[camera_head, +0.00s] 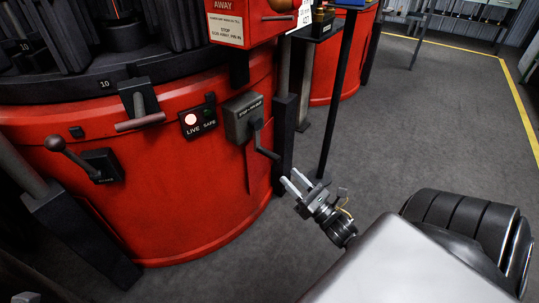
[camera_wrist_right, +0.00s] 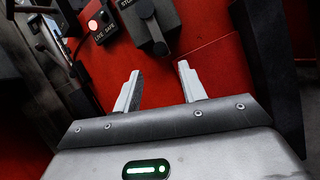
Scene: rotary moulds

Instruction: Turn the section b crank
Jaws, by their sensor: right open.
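A grey crank box (camera_head: 243,117) with a small label, too small to read surely, is fixed to the front of the red drum (camera_head: 190,215). Its dark crank arm hangs down and ends in a handle (camera_head: 267,154) pointing out to the right. My right gripper (camera_head: 288,175) is open and empty, a little below and right of the handle, apart from it. In the right wrist view the crank (camera_wrist_right: 152,32) shows just beyond and above the open fingers (camera_wrist_right: 159,68).
A LIVE/SAFE panel (camera_head: 198,122) with a lit lamp is left of the crank. Further left are a bar handle (camera_head: 139,122) and a ball-ended lever (camera_head: 72,156). Dark posts (camera_head: 283,135) stand close right of the crank. Grey floor (camera_head: 430,130) is open to the right.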

